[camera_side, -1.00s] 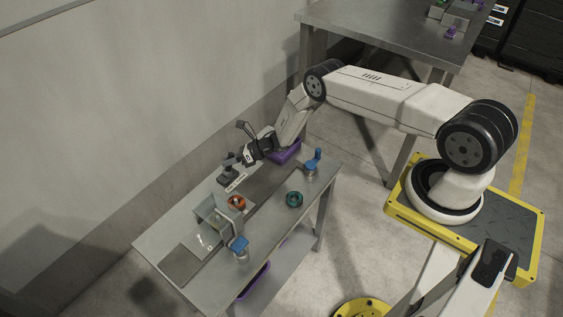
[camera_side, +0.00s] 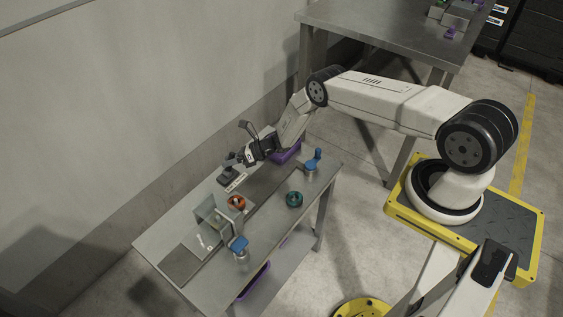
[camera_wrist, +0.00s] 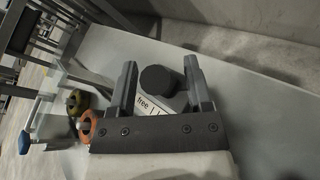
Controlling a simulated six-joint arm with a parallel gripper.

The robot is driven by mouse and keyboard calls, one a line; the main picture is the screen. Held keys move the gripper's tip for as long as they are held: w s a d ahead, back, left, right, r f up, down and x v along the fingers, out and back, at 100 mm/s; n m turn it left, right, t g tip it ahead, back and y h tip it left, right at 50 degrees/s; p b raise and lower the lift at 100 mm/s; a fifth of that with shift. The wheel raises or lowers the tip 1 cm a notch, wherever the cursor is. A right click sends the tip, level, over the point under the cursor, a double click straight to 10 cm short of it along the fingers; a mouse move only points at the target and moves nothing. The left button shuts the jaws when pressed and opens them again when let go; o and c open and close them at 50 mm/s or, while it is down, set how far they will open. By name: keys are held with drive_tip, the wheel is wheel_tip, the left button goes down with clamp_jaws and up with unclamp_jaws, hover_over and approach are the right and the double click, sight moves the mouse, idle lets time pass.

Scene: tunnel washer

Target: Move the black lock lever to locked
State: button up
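The black lock lever (camera_side: 228,171) stands on its grey base near the back edge of the steel table. A white label (camera_side: 236,182) lies beside it. In the wrist view, the lever's round black knob (camera_wrist: 158,80) shows between my fingertips, and the label (camera_wrist: 149,106) reads "free", the rest being hidden. My gripper (camera_side: 242,158) is beside the lever, tilted down toward it. In the wrist view, my gripper (camera_wrist: 158,76) is open, with one finger on each side of the knob and visible gaps. I cannot tell the fingertips' exact height against the knob.
An orange ring-shaped part (camera_side: 236,202), a teal ring (camera_side: 294,199) and two blue-topped fittings (camera_side: 239,244) (camera_side: 311,165) are on the table (camera_side: 165,238). A purple bin (camera_side: 287,151) is behind my wrist. The wall (camera_side: 100,120) runs close behind the table.

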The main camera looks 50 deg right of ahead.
idle(0.4)
drive_tip(key=shift+v, duration=3.9)
drive_tip(key=shift+w+r, duration=0.1)
drive_tip(key=shift+w+r+m, duration=0.15)
drive_tip(key=shift+r+m, duration=0.05)
drive_tip(key=shift+m, duration=0.1)
wheel_tip(320, 180, up, 18)
drive_tip(key=w+d+m+h, duration=0.15)
drive_tip(key=m+h, duration=0.75)
drive_tip(key=m, duration=1)
drive_tip(key=s+a+r+m+g, duration=0.2)
drive_tip(key=s+r+m, duration=0.1)
drive_tip(key=s+m, duration=0.3)
drive_tip(key=s+a+r+m+g+h, duration=0.1)
drive_tip(key=s+a+r+m+g, duration=0.2)
drive_tip(key=s+m, duration=0.4)
drive_tip(key=s+a+r+m+g, duration=0.2)
drive_tip(key=s+r+m, duration=0.2)
drive_tip(key=s, duration=0.9)
drive_tip(key=m, duration=0.3)
drive_tip(key=shift+a, duration=0.2)
